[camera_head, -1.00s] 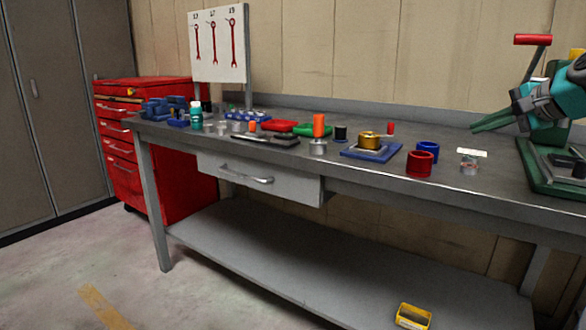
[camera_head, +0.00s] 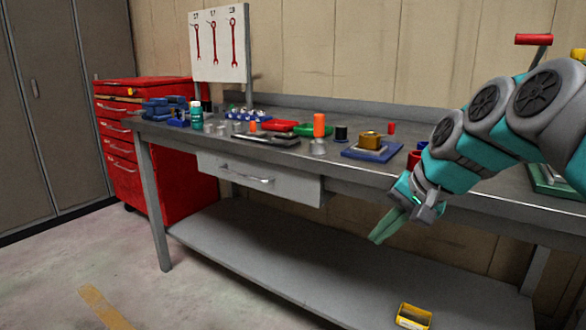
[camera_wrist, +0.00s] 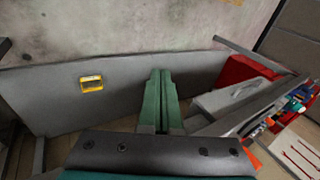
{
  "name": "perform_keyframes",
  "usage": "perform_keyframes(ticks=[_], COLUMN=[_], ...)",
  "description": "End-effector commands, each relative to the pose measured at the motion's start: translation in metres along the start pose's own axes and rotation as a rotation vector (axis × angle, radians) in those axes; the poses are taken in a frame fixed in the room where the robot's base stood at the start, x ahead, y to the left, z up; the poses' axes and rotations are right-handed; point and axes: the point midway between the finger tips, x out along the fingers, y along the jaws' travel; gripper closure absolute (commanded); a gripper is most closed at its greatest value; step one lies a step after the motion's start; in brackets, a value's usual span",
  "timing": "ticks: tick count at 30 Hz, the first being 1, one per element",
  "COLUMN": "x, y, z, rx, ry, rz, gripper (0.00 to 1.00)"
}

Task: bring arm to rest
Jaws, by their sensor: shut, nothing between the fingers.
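My gripper (camera_head: 376,241) hangs in front of the workbench's front edge at the right, its green fingers pointing down and to the left. The fingers are together with nothing between them. They also show in the wrist view (camera_wrist: 160,76), pointing over the lower shelf. My arm crosses the right side of the head view and hides part of the bench top, including much of a red ring (camera_head: 414,158).
The workbench (camera_head: 340,168) carries a blue plate (camera_head: 360,155) with a gold part, an orange cylinder (camera_head: 319,125) and several small items. A yellow bin (camera_head: 413,316) sits on the lower shelf (camera_head: 270,255). A red tool cabinet (camera_head: 165,170) stands left. Floor in front is clear.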

Motion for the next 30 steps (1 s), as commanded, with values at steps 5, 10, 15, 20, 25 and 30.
perform_keyframes(ticks=[5, 10, 15, 20, 25, 30], x=[0.04, 0.064, 0.075, 0.077, 0.077, 0.077], y=[0.042, 0.1, 0.162, 0.203, 0.219, 0.219], z=[0.088, 0.163, 0.223, 0.258, 0.27, 0.27], rx=[-0.167, -0.309, -0.421, -0.479, -0.501, -0.501], ry=[-0.119, -0.23, -0.334, -0.403, -0.429, -0.43], rz=[0.161, 0.304, 0.425, 0.493, 0.516, 0.516], gripper=[1.0, 1.0, 1.0, 1.0, 1.0, 1.0])
